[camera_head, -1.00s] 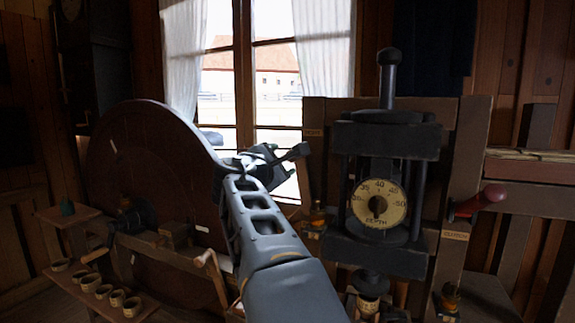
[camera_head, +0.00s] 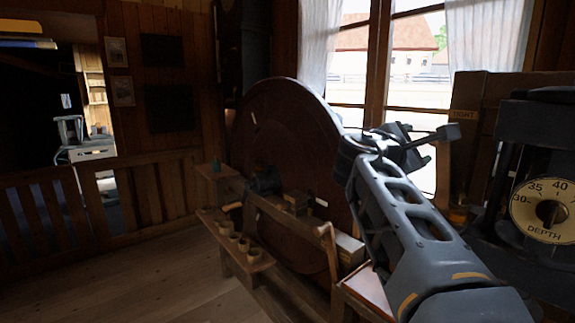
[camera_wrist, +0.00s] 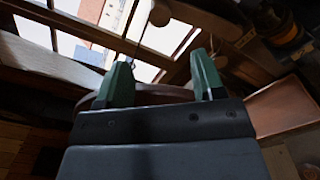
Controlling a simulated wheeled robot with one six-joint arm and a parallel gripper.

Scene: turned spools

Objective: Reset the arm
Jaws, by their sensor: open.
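My arm reaches up from the lower right in the head view. My gripper (camera_head: 432,143) is at its end, raised in front of the window. In the wrist view, the two green fingertips of my gripper (camera_wrist: 163,80) stand well apart with nothing held between them. The window and a dark curved edge show beyond the fingers.
A large dark wheel (camera_head: 290,130) stands left of my arm. A low bench with several small cups (camera_head: 243,245) is in front of it. A press with a depth dial (camera_head: 545,210) stands close at the right. The wooden floor (camera_head: 120,280) at the lower left is clear.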

